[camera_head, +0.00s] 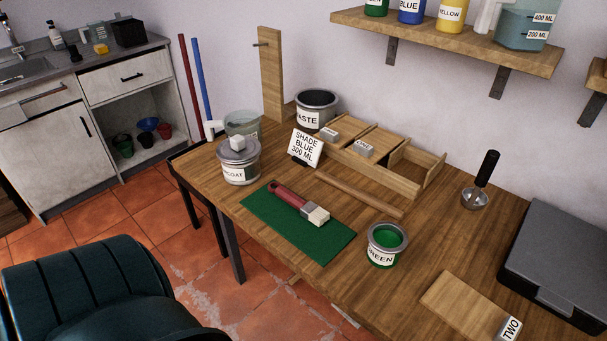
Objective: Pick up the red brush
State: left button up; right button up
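A brush with a dark red handle (289,196) and pale bristles (317,214) lies on a green mat (316,243) near the front edge of the wooden table. Its handle points to the back left and its bristles to the front right. Nothing covers it. Neither of my grippers is in view.
A grey-lidded tin (239,170) stands left of the mat, and an open green paint tin (384,248) stands right of it. A wooden stick (359,194) and a divided wooden tray (372,165) lie behind. A dark case (561,255) sits at the right.

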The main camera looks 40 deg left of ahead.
aim_at(311, 211)
jog(key=u, duration=1.4)
